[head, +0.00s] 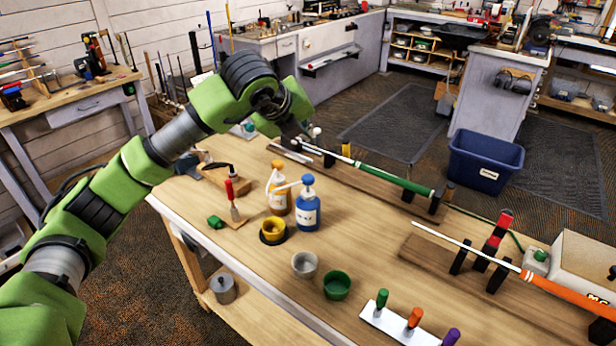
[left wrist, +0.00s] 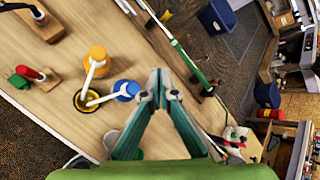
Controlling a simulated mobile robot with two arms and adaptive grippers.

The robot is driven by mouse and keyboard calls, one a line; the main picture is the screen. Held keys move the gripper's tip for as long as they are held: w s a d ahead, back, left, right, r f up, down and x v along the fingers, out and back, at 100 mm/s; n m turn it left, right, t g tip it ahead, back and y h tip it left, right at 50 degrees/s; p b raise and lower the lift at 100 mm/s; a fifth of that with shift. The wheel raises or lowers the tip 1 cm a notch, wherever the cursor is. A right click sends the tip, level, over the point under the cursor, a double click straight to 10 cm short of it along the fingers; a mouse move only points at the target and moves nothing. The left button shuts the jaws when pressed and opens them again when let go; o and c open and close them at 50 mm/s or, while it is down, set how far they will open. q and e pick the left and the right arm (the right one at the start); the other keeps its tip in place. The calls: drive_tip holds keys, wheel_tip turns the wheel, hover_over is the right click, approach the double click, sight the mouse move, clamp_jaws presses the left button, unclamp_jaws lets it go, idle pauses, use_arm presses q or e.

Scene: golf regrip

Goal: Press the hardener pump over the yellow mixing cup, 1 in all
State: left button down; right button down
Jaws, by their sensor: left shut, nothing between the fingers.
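The yellow mixing cup (head: 272,228) stands upright in a dark ring on the bench; it also shows in the left wrist view (left wrist: 87,101). Behind it are an orange pump bottle (head: 279,198) and a blue pump bottle (head: 307,213), with white spouts pointing toward the cup. In the left wrist view the blue bottle's (left wrist: 127,90) spout reaches over the cup. Labels are too small to read, so I cannot tell which is hardener. My left gripper (head: 298,143) is shut and empty, above the bench beyond the bottles, touching neither. My right gripper is out of view.
A grey cup (head: 304,264) and a green cup (head: 337,285) stand in front of the bottles. A club with a green grip (head: 396,180) lies in a holder behind. A red-handled tool (head: 232,200) stands left. A white rack (head: 392,322) holds coloured handles.

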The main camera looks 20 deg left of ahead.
use_arm(q)
drive_tip(key=b, duration=0.1)
hover_over(306, 178)
wheel_tip(306, 178, down, 6)
drive_tip(key=shift+s+r, duration=0.1)
wheel_tip(306, 178, down, 2)
drive_tip(key=b, duration=0.2)
drive_tip(key=shift+b, duration=0.35)
drive_tip(key=shift+f+b, duration=0.35)
drive_tip(key=shift+f, duration=0.15)
drive_tip(key=shift+r, duration=0.1)
idle(0.4)
drive_tip(key=shift+f+b, duration=0.45)
drive_tip(key=shift+b, duration=0.3)
